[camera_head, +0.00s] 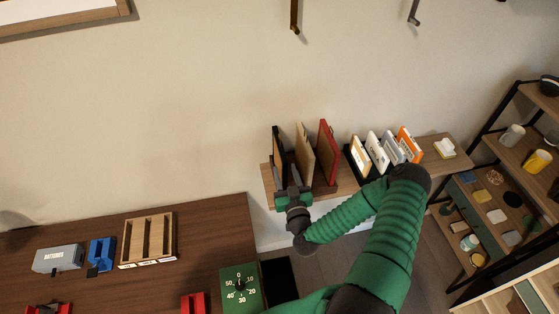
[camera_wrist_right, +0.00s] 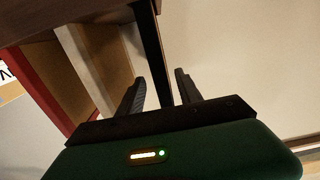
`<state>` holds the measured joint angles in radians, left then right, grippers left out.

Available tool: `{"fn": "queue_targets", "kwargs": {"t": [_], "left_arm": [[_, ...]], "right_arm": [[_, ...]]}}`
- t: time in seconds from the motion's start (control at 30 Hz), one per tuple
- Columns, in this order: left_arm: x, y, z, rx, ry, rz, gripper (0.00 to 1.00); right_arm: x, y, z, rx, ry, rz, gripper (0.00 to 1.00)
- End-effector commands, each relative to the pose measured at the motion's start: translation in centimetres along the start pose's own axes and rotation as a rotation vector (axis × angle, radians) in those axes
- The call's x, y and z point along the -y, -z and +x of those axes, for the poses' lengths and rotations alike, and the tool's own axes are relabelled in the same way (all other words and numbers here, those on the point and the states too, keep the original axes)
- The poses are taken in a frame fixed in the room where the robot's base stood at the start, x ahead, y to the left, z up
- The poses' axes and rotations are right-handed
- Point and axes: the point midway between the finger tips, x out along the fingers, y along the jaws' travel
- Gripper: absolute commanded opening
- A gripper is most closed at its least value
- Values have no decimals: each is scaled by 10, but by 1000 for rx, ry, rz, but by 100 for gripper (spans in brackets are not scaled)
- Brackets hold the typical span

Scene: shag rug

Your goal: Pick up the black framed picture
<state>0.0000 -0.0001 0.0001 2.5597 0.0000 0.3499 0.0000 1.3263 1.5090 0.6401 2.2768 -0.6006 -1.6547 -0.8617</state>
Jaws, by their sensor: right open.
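The black framed picture (camera_head: 278,150) stands upright at the left end of the wall shelf, leftmost of a row of frames. My right gripper (camera_head: 292,192) is at its lower front edge. In the right wrist view the black frame (camera_wrist_right: 152,50) shows edge-on as a dark strip running between the two spread fingers of the right gripper (camera_wrist_right: 160,88). The fingers stand apart with a gap on either side of the frame; I cannot tell whether either touches it. My left gripper is not in view.
A wooden frame (camera_head: 304,150) and a red frame (camera_head: 327,150) stand close to the right on the shelf (camera_head: 346,184). The wooden frame is near the fingers in the wrist view (camera_wrist_right: 88,70). Smaller framed cards (camera_head: 377,152) stand further right. A brown desk (camera_head: 200,225) is at lower left.

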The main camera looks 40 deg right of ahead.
Motion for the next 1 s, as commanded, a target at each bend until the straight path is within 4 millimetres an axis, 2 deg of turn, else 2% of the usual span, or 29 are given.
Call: {"fn": "queue_targets", "kwargs": {"t": [0.17, 0.3, 0.4, 0.63, 0.93, 1.0], "left_arm": [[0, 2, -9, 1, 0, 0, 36], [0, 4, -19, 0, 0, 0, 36], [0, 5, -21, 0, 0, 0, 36], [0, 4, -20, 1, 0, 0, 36], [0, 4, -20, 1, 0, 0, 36], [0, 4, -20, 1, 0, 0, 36]], "right_arm": [[1, 1, 19, 0, -2, 1, 42], [3, -3, 46, 0, -3, 1, 42], [3, -5, 58, 1, -1, 0, 42], [3, -6, 60, 2, 1, 1, 42], [3, -6, 60, 1, 1, 0, 3], [3, -6, 60, 1, 1, 0, 0]]}}
